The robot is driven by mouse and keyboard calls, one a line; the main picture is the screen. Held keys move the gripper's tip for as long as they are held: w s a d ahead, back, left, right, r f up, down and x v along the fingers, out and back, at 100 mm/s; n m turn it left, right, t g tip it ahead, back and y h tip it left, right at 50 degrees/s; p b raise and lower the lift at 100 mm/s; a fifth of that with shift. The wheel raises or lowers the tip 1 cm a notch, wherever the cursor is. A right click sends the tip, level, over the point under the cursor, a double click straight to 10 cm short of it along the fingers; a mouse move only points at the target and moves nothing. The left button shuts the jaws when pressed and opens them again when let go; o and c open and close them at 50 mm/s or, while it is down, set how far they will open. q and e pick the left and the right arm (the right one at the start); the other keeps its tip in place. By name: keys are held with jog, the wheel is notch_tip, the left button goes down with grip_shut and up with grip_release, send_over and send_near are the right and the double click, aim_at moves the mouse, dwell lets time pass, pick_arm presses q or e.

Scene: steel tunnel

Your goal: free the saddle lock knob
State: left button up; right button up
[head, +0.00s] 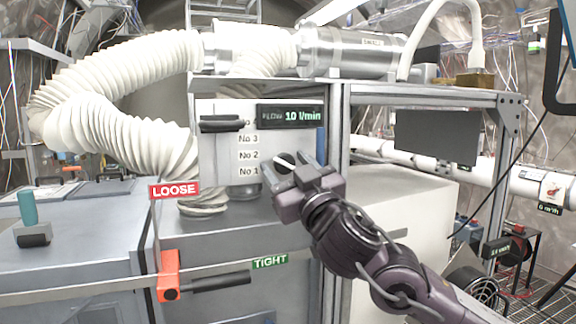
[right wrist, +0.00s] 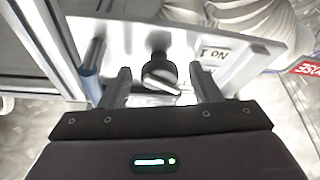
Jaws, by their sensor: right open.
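A red clamp block (head: 168,275) sits on the rail in the lower left of the head view. Its black handle (head: 221,281) lies nearly level, pointing right toward the green TIGHT label (head: 270,261); the red LOOSE label (head: 174,190) stands above the block. This looks like the saddle lock. My right gripper (head: 292,165) is away from it, up and to the right, at the panel. It is open. In the right wrist view, a dark round knob with a white pointer (right wrist: 160,78) shows between its fingers, with gaps on both sides. My left gripper is not in view.
The panel (head: 222,185) carries labels No 1 to No 3 and a flow display (head: 290,115) reading 10 l/min. A ribbed white hose (head: 110,130) curves down at the left. A teal cylinder on a dark base (head: 28,210) stands at far left. A frame post (head: 335,130) rises beside my right gripper.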

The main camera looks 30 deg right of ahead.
jog(key=shift+c, duration=0.4)
jog(key=c, duration=0.9)
